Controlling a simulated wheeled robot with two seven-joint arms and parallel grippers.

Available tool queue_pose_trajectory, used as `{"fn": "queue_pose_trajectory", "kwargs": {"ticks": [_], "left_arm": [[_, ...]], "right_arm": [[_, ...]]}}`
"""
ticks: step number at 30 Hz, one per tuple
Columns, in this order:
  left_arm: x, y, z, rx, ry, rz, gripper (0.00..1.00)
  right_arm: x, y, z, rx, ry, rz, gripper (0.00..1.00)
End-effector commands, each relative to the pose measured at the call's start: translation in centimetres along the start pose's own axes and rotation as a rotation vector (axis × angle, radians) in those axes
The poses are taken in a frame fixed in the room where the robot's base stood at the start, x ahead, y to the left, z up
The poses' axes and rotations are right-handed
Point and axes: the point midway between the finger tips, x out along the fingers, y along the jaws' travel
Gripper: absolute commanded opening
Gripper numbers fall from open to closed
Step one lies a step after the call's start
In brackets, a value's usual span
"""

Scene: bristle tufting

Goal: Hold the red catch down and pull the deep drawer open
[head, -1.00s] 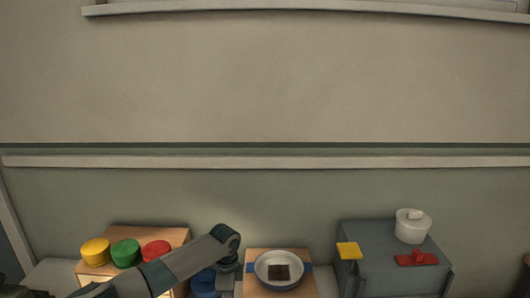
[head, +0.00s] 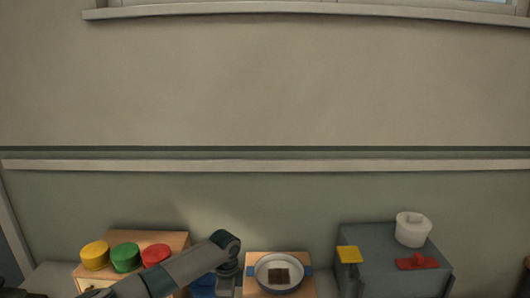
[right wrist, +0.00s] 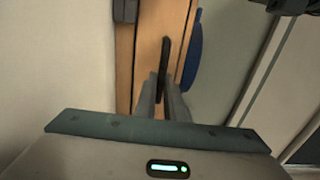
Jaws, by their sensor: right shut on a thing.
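A red catch-like piece (head: 417,261) lies on top of a grey cabinet (head: 385,250) at the right of the head view. A round red cap (head: 156,255) sits on a wooden cabinet (head: 150,238) at the left. I cannot tell which is the catch. In the right wrist view, my right gripper (right wrist: 166,90) has its fingers closed on a dark bar handle (right wrist: 164,60) on a wooden front (right wrist: 147,45). Which front this is, I cannot tell. One arm of mine (head: 190,265) crosses the lower head view from the left; its gripper is outside the picture.
Yellow (head: 95,255) and green (head: 126,257) caps stand beside the red cap. A pan (head: 280,272) with dark squares inside rests on a wooden board. A blue rounded thing (right wrist: 195,50) is close beside the handle.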

Motion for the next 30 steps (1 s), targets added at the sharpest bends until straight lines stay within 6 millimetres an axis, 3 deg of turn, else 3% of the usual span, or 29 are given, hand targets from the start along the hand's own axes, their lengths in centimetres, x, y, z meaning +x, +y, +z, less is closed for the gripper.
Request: {"fn": "queue_pose_trajectory", "kwargs": {"ticks": [30], "left_arm": [[0.1,0.0,0.0,0.0,0.0,0.0,0.0]], "right_arm": [[-3.5,0.2,0.0,0.001,-0.001,0.003,0.0]]}}
